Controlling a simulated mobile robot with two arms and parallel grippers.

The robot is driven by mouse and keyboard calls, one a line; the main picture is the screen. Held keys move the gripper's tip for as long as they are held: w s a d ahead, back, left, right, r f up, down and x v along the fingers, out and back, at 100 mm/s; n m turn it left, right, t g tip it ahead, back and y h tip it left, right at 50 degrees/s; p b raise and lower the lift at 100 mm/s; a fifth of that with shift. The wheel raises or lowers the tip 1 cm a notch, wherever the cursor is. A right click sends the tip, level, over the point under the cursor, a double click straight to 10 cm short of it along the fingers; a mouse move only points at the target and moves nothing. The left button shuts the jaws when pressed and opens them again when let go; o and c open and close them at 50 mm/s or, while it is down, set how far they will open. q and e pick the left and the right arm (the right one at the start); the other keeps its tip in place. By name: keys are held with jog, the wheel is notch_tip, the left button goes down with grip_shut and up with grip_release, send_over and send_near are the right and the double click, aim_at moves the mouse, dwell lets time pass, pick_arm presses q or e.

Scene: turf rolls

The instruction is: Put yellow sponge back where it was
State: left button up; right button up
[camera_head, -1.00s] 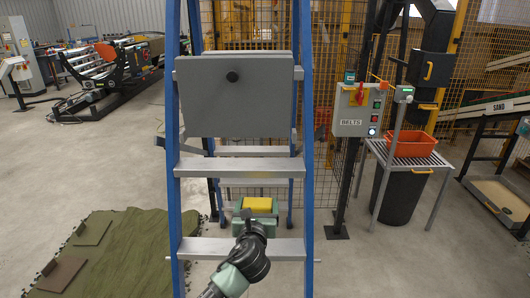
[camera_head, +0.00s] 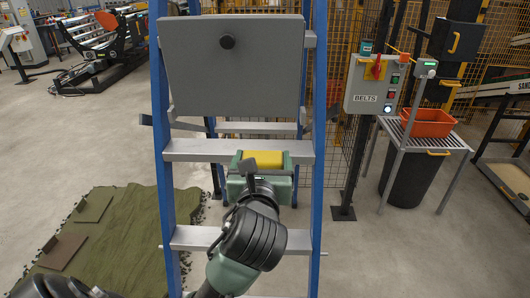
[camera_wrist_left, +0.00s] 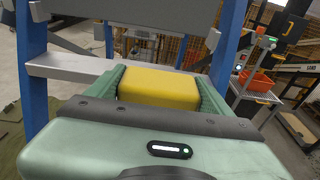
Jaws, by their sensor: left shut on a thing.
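The yellow sponge (camera_head: 264,159) is between the green fingers of my left gripper (camera_head: 262,165), in front of the ladder's steps in the head view. In the left wrist view the sponge (camera_wrist_left: 160,86) is a yellow block with a finger against each side. The gripper is shut on it. My left arm hides what is below the sponge. I cannot tell whether the sponge touches a ladder step. A dark arm part of mine shows at the lower left of the head view; my right gripper is not in view.
The blue ladder (camera_head: 163,130) with grey steps and a grey panel (camera_head: 260,70) stands close ahead. A green mat (camera_head: 120,240) lies on the floor at left. At right are the BELTS control box (camera_head: 372,88) and a slatted table (camera_head: 445,142) with an orange bin (camera_head: 428,123).

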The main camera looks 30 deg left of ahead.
pick_arm(q)
jog(key=p, duration=0.2)
send_over(265, 147)
jog(key=shift+s+d, duration=0.1)
jog(key=shift+s, duration=0.15)
jog(key=shift+w+f, duration=0.15)
jog(key=shift+f, duration=0.7)
jog(key=shift+w+f, duration=0.1)
jog(key=shift+f, duration=0.75)
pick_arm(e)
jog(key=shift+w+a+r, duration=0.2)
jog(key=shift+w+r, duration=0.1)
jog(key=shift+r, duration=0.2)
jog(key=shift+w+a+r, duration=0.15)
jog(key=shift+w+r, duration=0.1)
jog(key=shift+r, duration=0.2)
pick_arm(q)
jog(key=shift+a+f, duration=0.1)
jog(key=shift+a, duration=0.1)
jog(key=o, duration=1.3)
jog(key=b+v, duration=0.1)
jog(key=v, duration=1.1)
jog(key=shift+d, duration=0.1)
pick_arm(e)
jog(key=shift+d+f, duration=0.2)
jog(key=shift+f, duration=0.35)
